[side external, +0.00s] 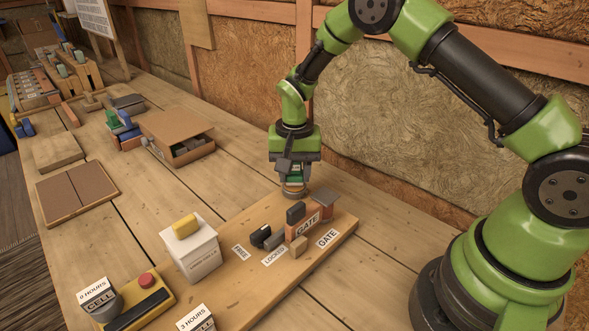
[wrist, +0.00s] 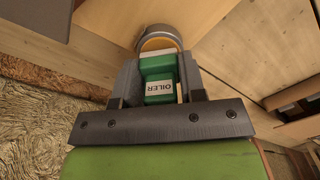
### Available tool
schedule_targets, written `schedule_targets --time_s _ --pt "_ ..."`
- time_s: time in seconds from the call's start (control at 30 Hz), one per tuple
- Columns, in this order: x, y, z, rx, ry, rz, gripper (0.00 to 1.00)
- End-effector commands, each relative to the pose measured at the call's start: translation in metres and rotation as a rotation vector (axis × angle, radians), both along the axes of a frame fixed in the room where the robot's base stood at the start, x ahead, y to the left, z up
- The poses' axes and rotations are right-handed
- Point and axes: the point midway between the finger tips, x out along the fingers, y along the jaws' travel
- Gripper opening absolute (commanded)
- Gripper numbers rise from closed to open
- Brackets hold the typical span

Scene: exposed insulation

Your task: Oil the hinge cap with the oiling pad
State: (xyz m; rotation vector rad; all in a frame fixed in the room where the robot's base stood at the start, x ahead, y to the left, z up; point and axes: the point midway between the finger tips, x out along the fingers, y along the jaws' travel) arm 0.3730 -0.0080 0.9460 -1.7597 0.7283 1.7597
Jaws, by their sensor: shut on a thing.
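My gripper (side external: 293,178) is shut on the oiling pad, a green block with a white "OILER" label (wrist: 159,87) and a pale edge at its far end. In the side view the pad (side external: 294,181) hangs upright just above a round metal piece (side external: 296,194) at the back of the wooden board. In the wrist view this round piece (wrist: 158,37) shows a grey rim and amber inside, right at the pad's far end. I cannot tell whether they touch.
The board (side external: 345,222) bears labels and small grey blocks. The insulated wall is close behind my gripper.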

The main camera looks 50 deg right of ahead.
Motion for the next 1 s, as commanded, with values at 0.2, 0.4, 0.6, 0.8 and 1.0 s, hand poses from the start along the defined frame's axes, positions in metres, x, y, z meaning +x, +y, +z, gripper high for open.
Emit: schedule_targets --time_s 0.2,0.4,0.6,0.8,1.0 --pt "0.0 0.0 -0.0029 0.001 0.001 0.0 0.19" --pt "0.0 0.0 -0.0053 0.0 0.0 -0.001 0.19" --pt "0.0002 -0.0001 -0.0076 0.0 0.0 0.0 0.19" --pt "0.0003 0.0 -0.0076 0.0 0.0 0.0 0.19" --pt "0.0001 0.0 -0.0082 0.0 0.0 0.0 0.19"
